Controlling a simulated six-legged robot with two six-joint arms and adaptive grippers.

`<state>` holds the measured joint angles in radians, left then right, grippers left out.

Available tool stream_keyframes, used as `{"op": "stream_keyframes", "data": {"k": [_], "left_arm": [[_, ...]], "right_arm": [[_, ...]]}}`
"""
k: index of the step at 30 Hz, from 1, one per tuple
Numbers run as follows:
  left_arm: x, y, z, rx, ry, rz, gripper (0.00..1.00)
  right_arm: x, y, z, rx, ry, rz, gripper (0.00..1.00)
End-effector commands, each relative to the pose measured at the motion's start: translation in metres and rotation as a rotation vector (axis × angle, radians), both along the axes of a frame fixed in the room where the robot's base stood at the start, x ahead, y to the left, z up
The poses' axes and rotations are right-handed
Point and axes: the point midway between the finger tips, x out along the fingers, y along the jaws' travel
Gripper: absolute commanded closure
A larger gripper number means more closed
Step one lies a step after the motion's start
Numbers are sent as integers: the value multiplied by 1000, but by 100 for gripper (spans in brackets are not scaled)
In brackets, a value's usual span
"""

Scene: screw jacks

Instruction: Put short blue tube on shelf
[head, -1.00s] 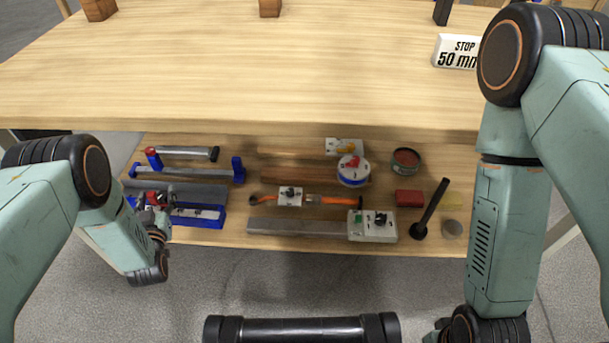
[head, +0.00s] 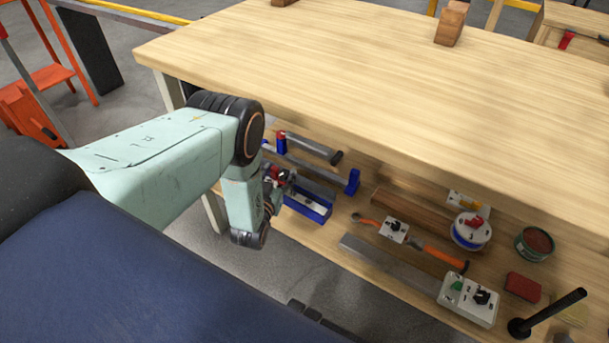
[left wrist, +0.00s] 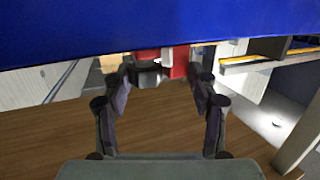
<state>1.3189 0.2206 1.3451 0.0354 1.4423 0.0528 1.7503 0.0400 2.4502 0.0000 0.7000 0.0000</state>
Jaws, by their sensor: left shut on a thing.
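The short blue tube (head: 306,211) shows at the front left of the lower shelf (head: 357,204), partly hidden by my left gripper (head: 277,179). In the left wrist view the blue tube (left wrist: 150,25) spans the top of the picture, close ahead of my left gripper's fingers (left wrist: 161,82). My left gripper is shut on the tube. The contact between fingers and tube is not clearly seen, and I cannot tell whether the tube touches the shelf board. My right gripper is not in view.
The tabletop (head: 370,90) overhangs the shelf. Behind the tube lie grey clamps with blue ends (head: 310,165). To the right are a wooden bar (head: 400,215), a grey bar (head: 385,262), a switch box (head: 468,298), a tape roll (head: 471,230) and a green tin (head: 534,243).

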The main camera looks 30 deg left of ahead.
Motion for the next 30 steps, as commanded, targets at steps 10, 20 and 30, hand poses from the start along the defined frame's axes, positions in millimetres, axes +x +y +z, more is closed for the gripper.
{"op": "stream_keyframes", "data": {"k": [10, 20, 30], "left_arm": [[4, 0, -48, 3, -9, -1, 100], [5, 0, -62, 4, -10, -1, 100], [5, 0, -91, 3, -11, -1, 100]], "right_arm": [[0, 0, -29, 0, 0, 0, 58], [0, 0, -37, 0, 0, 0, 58], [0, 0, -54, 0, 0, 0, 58]]}}
